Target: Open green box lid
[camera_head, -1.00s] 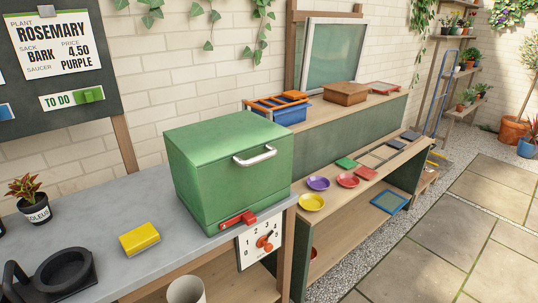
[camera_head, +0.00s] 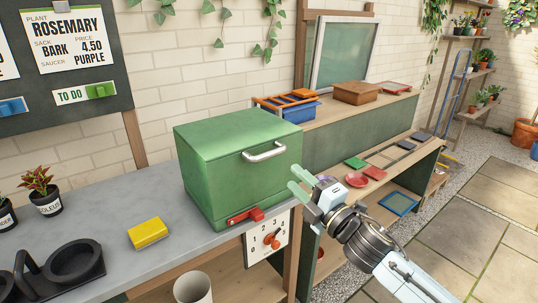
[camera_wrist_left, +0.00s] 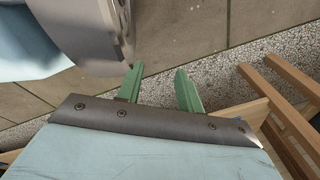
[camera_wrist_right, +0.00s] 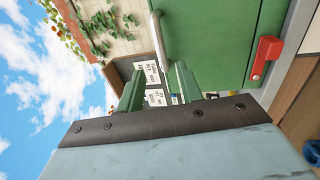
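The green box (camera_head: 235,170) stands closed on the grey bench, with a silver bar handle (camera_head: 264,152) on its front near the lid and a red latch (camera_head: 245,215) low on the front. My right gripper (camera_head: 299,188) is just to the right of the box front, empty, with its green fingers apart. In the right wrist view the handle (camera_wrist_right: 160,45) shows beyond the open fingers (camera_wrist_right: 155,88), and the red latch (camera_wrist_right: 266,56) is at the right. My left gripper (camera_wrist_left: 158,88) shows only in the left wrist view, open and empty, above gravel and paving.
A yellow block (camera_head: 148,232), a potted coleus (camera_head: 43,190) and a black holder (camera_head: 62,268) stand on the bench. A dial panel (camera_head: 268,239) hangs below the box. A lower shelf with saucers (camera_head: 356,180) lies behind my right arm.

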